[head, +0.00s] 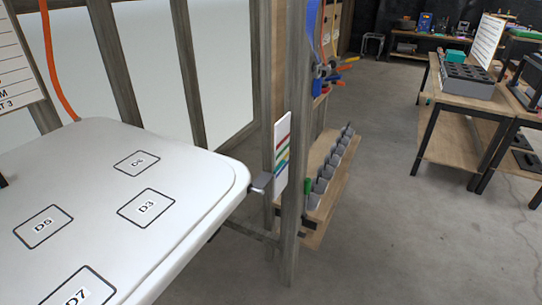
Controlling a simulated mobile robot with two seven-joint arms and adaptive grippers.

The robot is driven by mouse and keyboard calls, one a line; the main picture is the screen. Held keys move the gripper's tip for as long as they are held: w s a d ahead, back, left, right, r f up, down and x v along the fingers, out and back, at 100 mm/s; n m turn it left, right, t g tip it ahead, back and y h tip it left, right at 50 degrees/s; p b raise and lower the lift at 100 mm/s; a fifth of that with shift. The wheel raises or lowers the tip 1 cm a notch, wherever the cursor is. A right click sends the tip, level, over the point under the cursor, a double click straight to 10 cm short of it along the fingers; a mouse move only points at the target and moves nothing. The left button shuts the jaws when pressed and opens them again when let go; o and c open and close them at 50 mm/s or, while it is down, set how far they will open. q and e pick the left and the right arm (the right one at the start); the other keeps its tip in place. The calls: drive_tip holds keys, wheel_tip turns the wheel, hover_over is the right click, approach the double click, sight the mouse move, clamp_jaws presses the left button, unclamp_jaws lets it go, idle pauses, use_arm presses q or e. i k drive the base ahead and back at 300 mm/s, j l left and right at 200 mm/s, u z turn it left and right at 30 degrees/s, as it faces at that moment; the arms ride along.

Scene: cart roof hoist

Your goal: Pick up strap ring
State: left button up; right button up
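I cannot make out a strap ring in the head view. A blue strap-like band (312,20) hangs by the wooden post at the top middle, with blue and orange-handled items below it; no ring can be told apart there. An orange strap or hose (55,75) hangs at the upper left and runs down behind the white tabletop (190,165). Neither of my grippers is in view.
The white top has outlined spots marked D3 (146,209), D5, D6 and D7, all bare. A wooden post (292,150) stands at its right. Beyond it is a low shelf with several grey cups (321,185). Workbenches (470,95) stand at the back right. The floor between is clear.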

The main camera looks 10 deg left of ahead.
sight(317, 80)
drive_tip(key=i+l+z, duration=0.5)
drive_tip(key=i+z, duration=0.2)
drive_tip(key=i+l+z, duration=0.1)
drive_tip(key=i+z, duration=0.2)
drive_tip(key=i+l+u, duration=0.1)
drive_tip(key=i, duration=0.45)
drive_tip(key=i+l, duration=0.15)
drive_tip(key=i, duration=0.4)
drive_tip(key=i+l+u, duration=0.15)
drive_tip(key=i, duration=0.4)
drive_tip(key=i+u, duration=0.3)
drive_tip(key=u, duration=0.2)
drive_tip(key=i+l+u, duration=0.1)
drive_tip(key=i+u, duration=0.15)
drive_tip(key=u, duration=0.2)
drive_tip(key=i+l+u, duration=0.2)
drive_tip(key=u, duration=0.3)
drive_tip(key=i+l+u, duration=0.1)
drive_tip(key=u, duration=0.4)
drive_tip(key=i+l+u, duration=0.25)
drive_tip(key=u, duration=0.2)
drive_tip(key=i+l+u, duration=0.1)
drive_tip(key=l+u, duration=0.15)
drive_tip(key=u, duration=0.25)
